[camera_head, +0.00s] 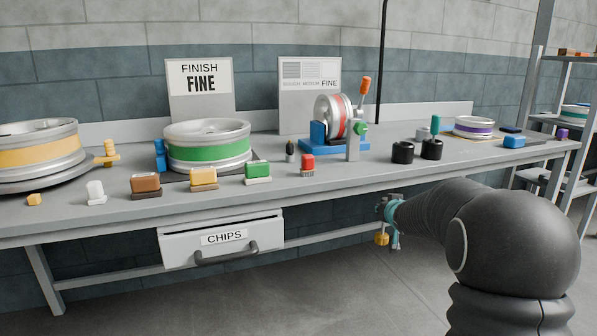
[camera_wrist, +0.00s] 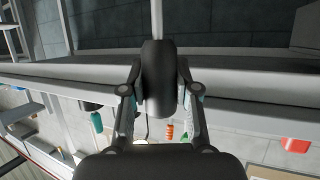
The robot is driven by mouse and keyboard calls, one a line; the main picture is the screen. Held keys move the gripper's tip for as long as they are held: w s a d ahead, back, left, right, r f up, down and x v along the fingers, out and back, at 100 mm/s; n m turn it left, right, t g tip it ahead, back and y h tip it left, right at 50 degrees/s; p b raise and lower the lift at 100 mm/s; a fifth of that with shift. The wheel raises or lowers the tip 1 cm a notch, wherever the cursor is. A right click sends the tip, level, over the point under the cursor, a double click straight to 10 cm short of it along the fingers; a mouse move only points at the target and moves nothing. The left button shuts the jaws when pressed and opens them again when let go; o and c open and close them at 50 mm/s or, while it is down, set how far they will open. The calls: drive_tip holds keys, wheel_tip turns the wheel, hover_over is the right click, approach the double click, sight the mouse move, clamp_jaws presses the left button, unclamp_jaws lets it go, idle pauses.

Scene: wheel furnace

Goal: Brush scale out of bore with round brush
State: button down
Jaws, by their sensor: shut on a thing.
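My gripper (camera_head: 389,209) is in front of the bench's front edge, below its top, right of the drawer. A small yellow piece (camera_head: 381,238) shows just below it. In the wrist view, my gripper's fingers close around a dark rounded thing (camera_wrist: 158,85). I cannot tell surely whether this is the round brush or how it joins the yellow piece. A wheel with a pink-red band (camera_head: 335,115) stands upright in a blue fixture (camera_head: 322,140) on the bench, apart from my gripper. Its bore is not clearly seen, and no scale can be made out.
The bench (camera_head: 330,187) also holds a green-banded wheel (camera_head: 208,152), a yellow-banded wheel (camera_head: 38,153), a purple-banded wheel (camera_head: 473,128), several coloured blocks and black cylinders (camera_head: 403,152). A CHIPS drawer (camera_head: 222,243) hangs below. A shelf rack (camera_head: 560,118) stands at right.

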drive_tip(key=s+a+f+n+y, duration=0.2)
drive_tip(key=s+a+f, duration=0.3)
drive_tip(key=s+f, duration=0.4)
drive_tip(key=s+a+f+n+y, duration=0.2)
drive_tip(key=s+a+f, duration=0.2)
drive_tip(key=s+f, duration=0.4)
wheel_tip(320, 180, down, 13)
drive_tip(key=w+m+h, duration=0.2)
drive_tip(key=m+h, duration=0.2)
drive_tip(key=v, duration=0.5)
drive_tip(key=shift+s+a+r, duration=0.1)
drive_tip(key=shift+s+r, duration=0.1)
drive_tip(key=shift+s, duration=0.1)
drive_tip(key=shift+s+a, duration=0.1)
